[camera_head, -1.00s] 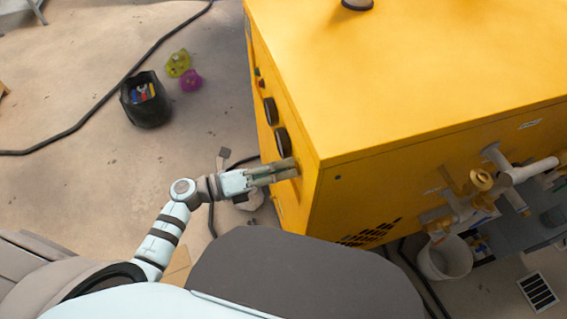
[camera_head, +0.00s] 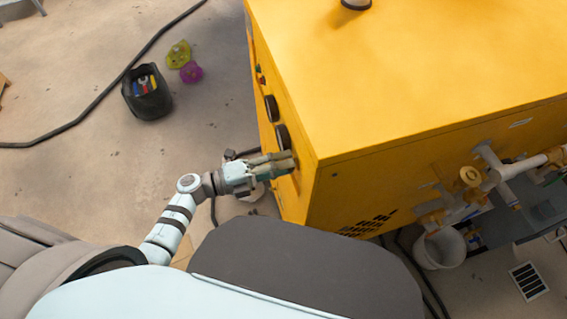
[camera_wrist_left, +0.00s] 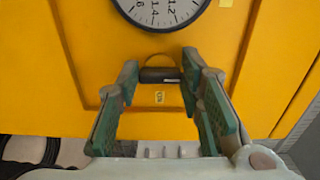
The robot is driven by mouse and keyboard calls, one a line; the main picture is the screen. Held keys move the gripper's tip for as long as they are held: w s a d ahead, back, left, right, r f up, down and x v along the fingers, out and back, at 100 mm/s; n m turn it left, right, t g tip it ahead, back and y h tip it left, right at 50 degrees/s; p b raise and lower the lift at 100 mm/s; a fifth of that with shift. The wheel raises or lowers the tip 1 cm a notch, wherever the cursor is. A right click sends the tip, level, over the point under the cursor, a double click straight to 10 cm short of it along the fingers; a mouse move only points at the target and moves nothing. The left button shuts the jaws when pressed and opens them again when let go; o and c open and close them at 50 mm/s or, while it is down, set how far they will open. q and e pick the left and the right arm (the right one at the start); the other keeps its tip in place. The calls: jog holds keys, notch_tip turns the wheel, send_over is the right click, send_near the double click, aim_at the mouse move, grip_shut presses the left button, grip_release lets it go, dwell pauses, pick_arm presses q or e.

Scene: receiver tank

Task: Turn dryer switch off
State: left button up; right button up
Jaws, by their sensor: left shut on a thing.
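The dryer is a big yellow cabinet (camera_head: 420,75) filling the right of the head view. Its switch (camera_wrist_left: 160,75) is a small dark knob with a tan rim, below a round gauge in the left wrist view. A small yellow label lies just under it. My left gripper (camera_head: 291,161) is at the lower part of the cabinet's left panel in the head view, where it hides the switch. In the left wrist view its green-padded fingertips stand either side of the knob, shut on it. My right gripper is not in view.
Two dark round gauges (camera_head: 282,137) sit above the gripper on the panel. Brass and grey pipes (camera_head: 480,180) stick out of the right face, with a white bucket (camera_head: 440,248) below. A black tool bin (camera_head: 147,96) and a black cable (camera_head: 110,92) lie on the floor.

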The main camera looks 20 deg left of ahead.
pick_arm(q)
jog(key=o, duration=0.9)
jog(key=shift+a, duration=0.1)
jog(key=v, duration=1.2)
jog(key=shift+w+a, duration=0.1)
